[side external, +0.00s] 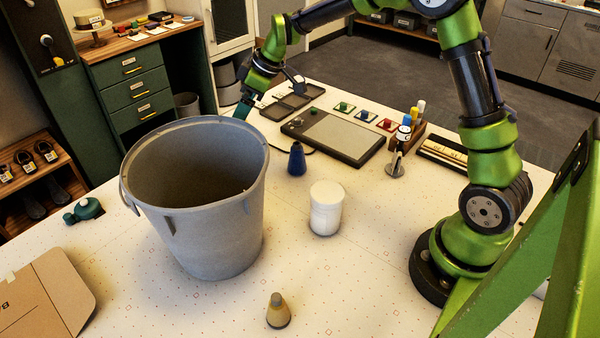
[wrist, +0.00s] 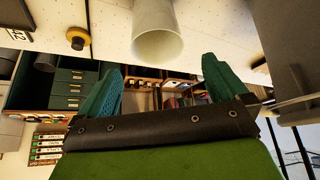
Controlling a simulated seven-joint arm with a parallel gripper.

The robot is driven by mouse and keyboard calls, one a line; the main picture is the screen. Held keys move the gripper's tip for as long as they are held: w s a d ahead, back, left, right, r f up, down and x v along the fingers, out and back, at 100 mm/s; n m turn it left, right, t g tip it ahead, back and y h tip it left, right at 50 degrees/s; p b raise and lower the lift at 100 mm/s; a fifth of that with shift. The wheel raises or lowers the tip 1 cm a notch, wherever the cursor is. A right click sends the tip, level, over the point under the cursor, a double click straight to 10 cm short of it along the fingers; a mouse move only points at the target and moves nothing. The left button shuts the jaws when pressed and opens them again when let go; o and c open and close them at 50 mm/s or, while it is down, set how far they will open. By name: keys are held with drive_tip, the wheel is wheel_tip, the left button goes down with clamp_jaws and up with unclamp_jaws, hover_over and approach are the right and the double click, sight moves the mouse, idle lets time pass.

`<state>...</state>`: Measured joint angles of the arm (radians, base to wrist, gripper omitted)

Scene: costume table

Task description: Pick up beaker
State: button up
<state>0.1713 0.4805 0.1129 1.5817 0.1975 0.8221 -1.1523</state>
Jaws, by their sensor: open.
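The most beaker-like thing is a white cylindrical vessel (side external: 326,212), upright on the table right of the bucket. A pale cylinder, which seems to be the same vessel, shows at the top of the wrist view (wrist: 157,30), beyond my fingertips. My gripper (side external: 243,106) is behind the bucket's far rim, its lower part partly hidden. In the wrist view my gripper (wrist: 160,78) has its two teal fingers spread wide with nothing between them. It is apart from the white vessel.
A big grey bucket (side external: 205,235) stands between my gripper and the front left. A blue bottle (side external: 297,160) stands behind the white vessel. A flat dark device (side external: 335,137) lies behind.

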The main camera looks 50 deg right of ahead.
drive_tip(key=x, duration=1)
drive_tip(key=shift+d+f, duration=0.2)
drive_tip(key=shift+f, duration=0.1)
drive_tip(key=shift+c, duration=0.5)
drive_tip(key=c, duration=0.7)
